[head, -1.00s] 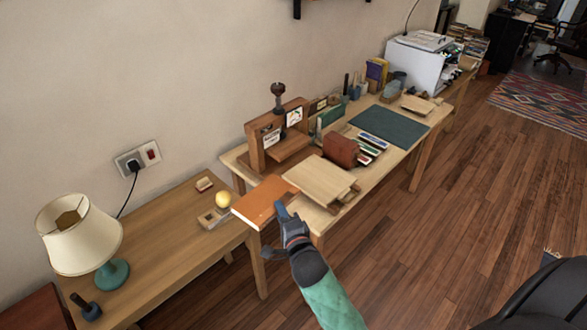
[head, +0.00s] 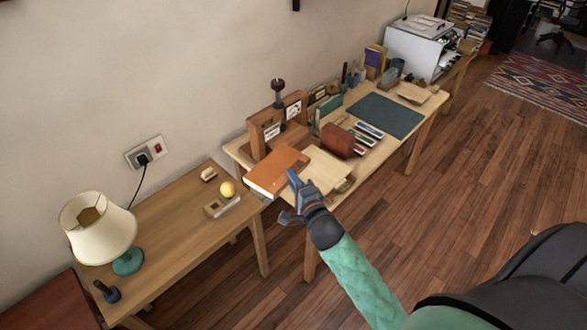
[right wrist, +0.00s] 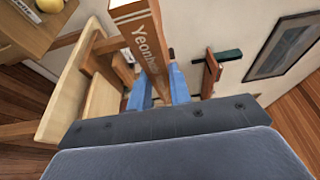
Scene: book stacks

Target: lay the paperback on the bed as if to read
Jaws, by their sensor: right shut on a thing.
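The orange paperback (head: 275,170) is in my right gripper (head: 292,190), over the left end of the desk. In the head view its cover faces up and its pale page edge faces the front left. In the right wrist view the lettered spine of the paperback (right wrist: 140,40) stands between the two blue fingers of the right gripper (right wrist: 160,85), which are shut on it. My left gripper is not in view. I cannot make out a bed in either view.
A pale wooden board (head: 326,170) lies on the desk beside the paperback. A low side table (head: 170,225) at left bears a lamp (head: 97,230), a yellow ball (head: 228,188) and small blocks. A dark green mat (head: 385,115) lies further along the desk.

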